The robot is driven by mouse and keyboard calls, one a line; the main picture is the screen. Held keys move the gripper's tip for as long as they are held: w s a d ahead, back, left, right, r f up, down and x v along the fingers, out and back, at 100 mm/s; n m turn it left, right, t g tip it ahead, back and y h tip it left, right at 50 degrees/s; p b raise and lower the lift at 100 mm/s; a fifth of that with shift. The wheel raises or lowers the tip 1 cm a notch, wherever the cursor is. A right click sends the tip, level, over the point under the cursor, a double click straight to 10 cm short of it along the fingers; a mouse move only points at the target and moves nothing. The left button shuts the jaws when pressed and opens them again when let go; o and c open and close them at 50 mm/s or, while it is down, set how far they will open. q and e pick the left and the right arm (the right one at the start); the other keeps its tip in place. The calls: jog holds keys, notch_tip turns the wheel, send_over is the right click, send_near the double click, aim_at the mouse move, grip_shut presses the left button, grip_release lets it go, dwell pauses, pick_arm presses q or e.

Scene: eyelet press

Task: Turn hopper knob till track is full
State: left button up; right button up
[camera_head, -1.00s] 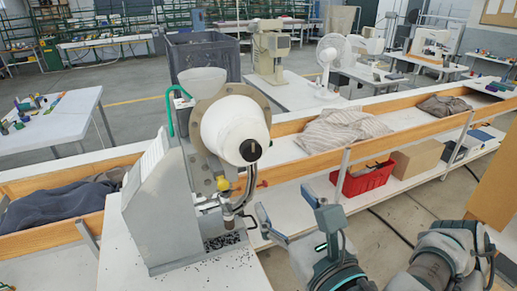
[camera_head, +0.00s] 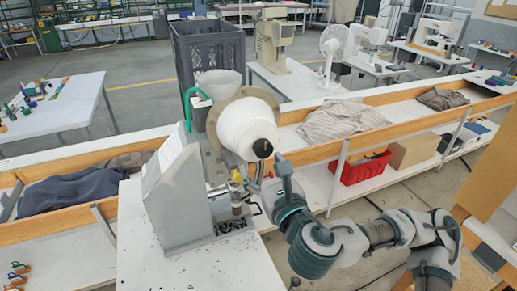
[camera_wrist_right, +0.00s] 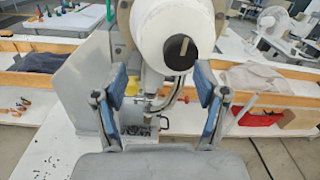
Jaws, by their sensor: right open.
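The eyelet press (camera_head: 180,195) is a grey machine on the white table. Its white hopper drum (camera_head: 245,128) faces me with a black knob (camera_head: 262,148) at its end. The knob (camera_wrist_right: 180,50) also shows in the right wrist view, beyond and a little above the fingertips. A curved metal track (camera_wrist_right: 178,92) runs down below the drum; I cannot tell how full it is. My right gripper (camera_head: 273,172) is close to the knob, at its lower right. In the right wrist view its fingers (camera_wrist_right: 161,80) are spread and empty. My left gripper is not in view.
Dark eyelets are scattered on the press base (camera_head: 232,226) and the table. A white funnel (camera_head: 218,82) and green hose (camera_head: 187,105) are behind the drum. A wooden-edged bench with cloths and a red bin (camera_head: 360,168) runs behind, on the right.

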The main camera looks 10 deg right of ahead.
aim_at(264, 154)
jog(key=w+d, duration=0.1)
jog(key=w, duration=0.1)
jog(key=w+d, duration=0.2)
jog(key=w, duration=0.1)
jog(key=shift+w+d+f, duration=0.25)
jog(key=shift+w+d, duration=0.05)
jog(key=shift+d, duration=0.1)
jog(key=shift+w, duration=0.1)
jog(key=shift+a, duration=1.15)
jog(key=c, duration=0.3)
jog(key=shift+a, duration=0.35)
jog(key=c, duration=0.4)
jog(key=shift+r, duration=0.1)
jog(key=c, duration=0.4)
jog(key=shift+d, duration=0.25)
jog(key=shift+c, duration=0.2)
jog(key=shift+w+d+f, duration=0.15)
jog(key=shift+d+f, duration=0.05)
jog(key=shift+d, duration=0.15)
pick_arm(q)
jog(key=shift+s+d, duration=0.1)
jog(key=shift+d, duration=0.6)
pick_arm(e)
jog(key=shift+a, duration=0.25)
